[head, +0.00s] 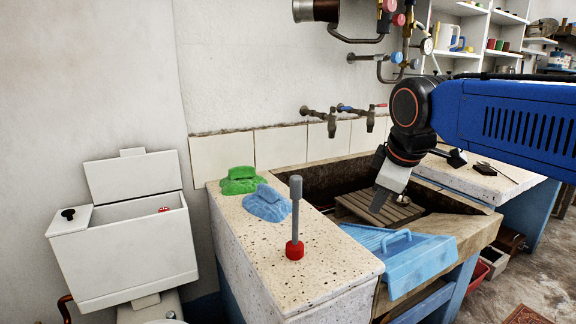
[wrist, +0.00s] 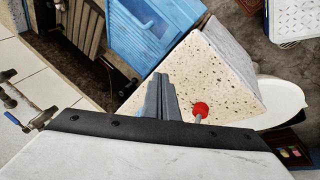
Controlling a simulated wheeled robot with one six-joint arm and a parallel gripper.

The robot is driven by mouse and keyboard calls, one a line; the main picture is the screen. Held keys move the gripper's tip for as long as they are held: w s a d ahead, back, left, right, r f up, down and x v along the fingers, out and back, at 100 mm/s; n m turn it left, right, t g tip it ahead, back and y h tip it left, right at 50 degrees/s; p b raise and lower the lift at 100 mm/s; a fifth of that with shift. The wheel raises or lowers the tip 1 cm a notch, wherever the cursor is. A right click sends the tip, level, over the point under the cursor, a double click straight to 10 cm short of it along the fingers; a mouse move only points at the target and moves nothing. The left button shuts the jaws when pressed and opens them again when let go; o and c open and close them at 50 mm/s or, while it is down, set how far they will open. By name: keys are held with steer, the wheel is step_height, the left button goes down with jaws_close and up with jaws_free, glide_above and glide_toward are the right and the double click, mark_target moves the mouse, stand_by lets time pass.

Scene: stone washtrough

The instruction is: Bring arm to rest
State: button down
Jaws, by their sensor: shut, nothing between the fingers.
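My gripper (head: 379,202) points down over the stone washtrough (head: 468,228) in the head view, with its fingers closed together and empty. The fingers of the gripper also show at the middle of the wrist view (wrist: 158,95). My blue arm reaches in from the right. A wooden slatted rack (head: 408,213) lies inside the trough, below and beside the fingertips. I cannot tell the exact gap between the fingertips and the rack.
On the speckled counter (head: 325,275) stand a grey rod with a red base (head: 295,250), a green lump (head: 241,181) and a blue lump (head: 266,204). A blue ribbed board (head: 410,262) lies at the trough's front. Taps (head: 331,122) project from the wall. An open white cistern (head: 125,250) stands left.

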steer(key=s+d+f+m, duration=0.4)
steer(key=s+f+m, duration=0.2)
steer(key=s+f, duration=0.3)
steer(key=s+d+f+m, duration=0.5)
steer(key=s+f+m, duration=0.1)
steer(key=s+f, duration=0.3)
steer(key=shift+s+d+f+g+h, duration=0.3)
steer(key=shift+f, duration=0.15)
